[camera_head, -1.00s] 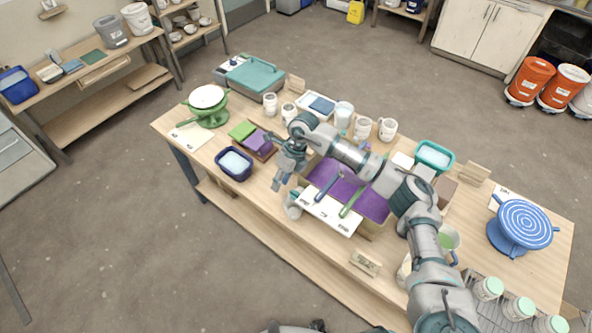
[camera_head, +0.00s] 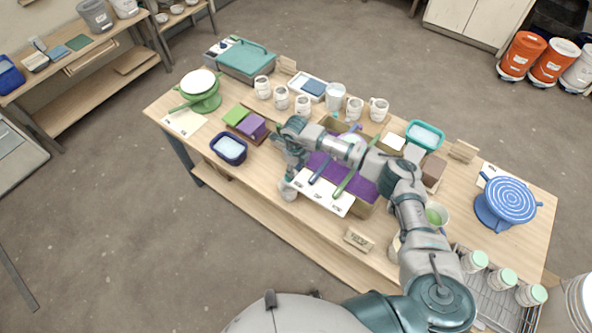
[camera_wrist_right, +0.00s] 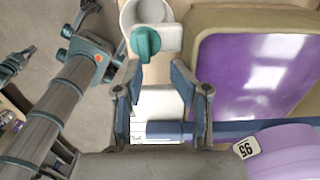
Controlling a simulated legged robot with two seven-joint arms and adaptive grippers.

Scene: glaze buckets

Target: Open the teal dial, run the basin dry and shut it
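The basin (camera_wrist_right: 265,65) has a tan rim and holds shiny purple glaze; it also stands mid-table in the head view, largely behind my right arm. The teal dial (camera_wrist_right: 146,43) sits on a white spout beside it. A white cup (camera_wrist_right: 148,10) is at the spout; it also shows in the head view (camera_head: 289,191). My right gripper (camera_wrist_right: 156,85) is open, fingers apart, with the dial just ahead between the fingertip lines, not visibly gripped. In the head view its fingers are hard to make out. Arm parts, seemingly mine, show at the wrist view's left; my left gripper's fingers are unclear.
A wooden sign (camera_head: 358,240) is at the front edge.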

